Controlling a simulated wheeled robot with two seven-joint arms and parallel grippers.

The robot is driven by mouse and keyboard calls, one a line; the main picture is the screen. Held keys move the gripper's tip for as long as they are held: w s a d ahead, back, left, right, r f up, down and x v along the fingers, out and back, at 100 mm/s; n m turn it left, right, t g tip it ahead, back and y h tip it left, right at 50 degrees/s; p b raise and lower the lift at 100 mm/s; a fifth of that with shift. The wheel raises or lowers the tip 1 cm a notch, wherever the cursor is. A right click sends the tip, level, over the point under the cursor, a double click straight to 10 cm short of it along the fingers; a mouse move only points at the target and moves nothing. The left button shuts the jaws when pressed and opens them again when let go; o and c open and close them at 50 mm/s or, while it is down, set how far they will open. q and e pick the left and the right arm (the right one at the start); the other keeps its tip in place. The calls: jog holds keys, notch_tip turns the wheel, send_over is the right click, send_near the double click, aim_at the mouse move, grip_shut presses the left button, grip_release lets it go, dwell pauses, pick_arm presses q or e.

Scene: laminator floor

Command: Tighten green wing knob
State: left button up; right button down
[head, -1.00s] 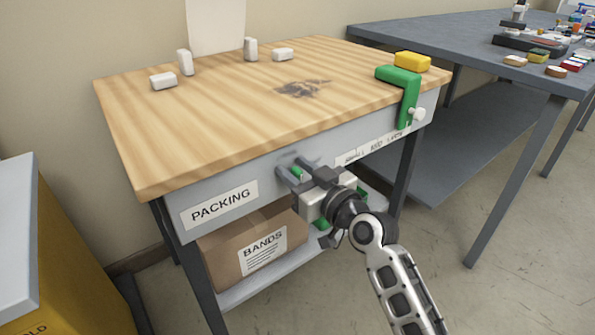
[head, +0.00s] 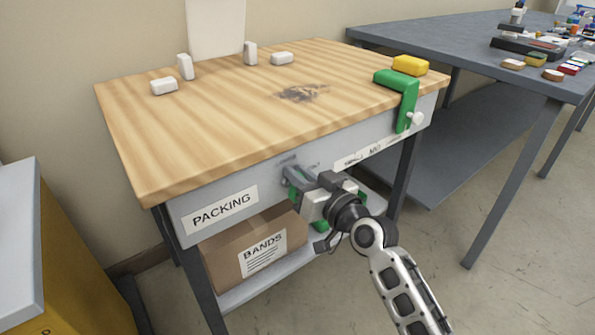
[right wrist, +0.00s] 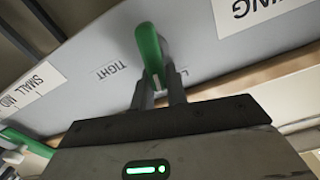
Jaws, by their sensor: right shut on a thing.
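The green wing knob (right wrist: 150,48) is on the grey front panel (right wrist: 200,55) of the wooden-topped bench. In the right wrist view it stands between my two fingers, its long wing pointing up the picture. Next to it the panel carries the word TIGHT (right wrist: 111,71) on the left and a partly hidden word on the right. My right gripper (head: 291,177) is shut on the knob, at the panel right of the PACKING label (head: 220,208). In the head view the gripper mostly hides the knob. My left gripper is not in view.
A green bracket (head: 407,90) with a white knob (head: 417,119) and a yellow block (head: 410,65) are at the bench's right corner. A BANDS carton (head: 255,250) sits on the lower shelf. A grey table (head: 440,45) stands at the right. The floor in front is clear.

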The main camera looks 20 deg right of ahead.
jog(key=shift+d+m+p, duration=0.2)
jog(key=shift+m+p, duration=0.15)
jog(key=shift+m, duration=0.55)
jog(key=shift+w+d+f+m+p, duration=0.15)
jog(key=shift+d+m+p, duration=0.15)
jog(key=shift+m, duration=0.6)
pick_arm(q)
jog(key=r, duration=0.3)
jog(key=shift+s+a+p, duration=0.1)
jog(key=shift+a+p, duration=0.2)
pick_arm(e)
jog(key=m, duration=0.4)
jog(key=f+m, duration=0.1)
jog(key=m, duration=0.3)
jog(key=d+f+m, duration=0.1)
jog(key=m, duration=0.2)
jog(key=shift+w+f+m, duration=0.2)
jog(key=shift+f+m, duration=0.05)
jog(key=shift+m, duration=0.15)
jog(key=c, duration=1.4)
grip_release()
